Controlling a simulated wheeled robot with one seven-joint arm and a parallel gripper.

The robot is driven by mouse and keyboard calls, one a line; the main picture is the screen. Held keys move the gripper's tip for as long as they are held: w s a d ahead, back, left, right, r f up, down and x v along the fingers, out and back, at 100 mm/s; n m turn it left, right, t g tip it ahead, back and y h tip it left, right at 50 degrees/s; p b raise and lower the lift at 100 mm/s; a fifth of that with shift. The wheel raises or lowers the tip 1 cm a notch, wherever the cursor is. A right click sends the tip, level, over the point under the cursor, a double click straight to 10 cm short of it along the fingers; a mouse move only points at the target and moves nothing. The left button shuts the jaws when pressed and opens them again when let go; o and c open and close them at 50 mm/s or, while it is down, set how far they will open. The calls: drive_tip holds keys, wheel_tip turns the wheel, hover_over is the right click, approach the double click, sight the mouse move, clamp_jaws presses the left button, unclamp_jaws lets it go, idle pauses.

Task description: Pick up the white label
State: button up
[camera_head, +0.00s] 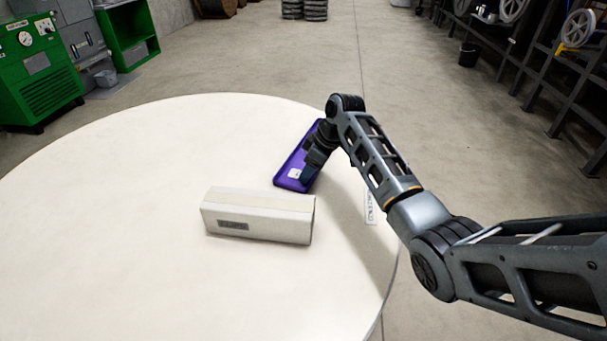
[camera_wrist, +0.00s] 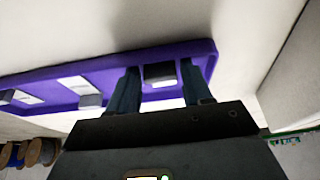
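A purple tray (camera_head: 288,181) lies on the round table, and my gripper (camera_head: 309,170) is low over it. In the head view a small white piece (camera_head: 295,173) shows in the tray beside the gripper. In the wrist view the purple tray (camera_wrist: 110,70) holds flat whitish pieces (camera_wrist: 72,83) to the left. My gripper's two fingers stand apart on either side of a small dark-and-pale block (camera_wrist: 159,74), with gaps beside it. A white label with dark print (camera_head: 370,208) lies on the table near its right edge, partly hidden by my arm.
A long off-white box (camera_head: 258,215) with a grey patch stands just in front of the tray. The round cream table (camera_head: 110,220) is bare on its left. Its right edge runs beneath my arm. Green machinery (camera_head: 40,75) stands on the floor beyond.

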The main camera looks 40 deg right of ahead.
drive_tip(key=c, duration=0.7)
drive_tip(key=shift+r, duration=0.1)
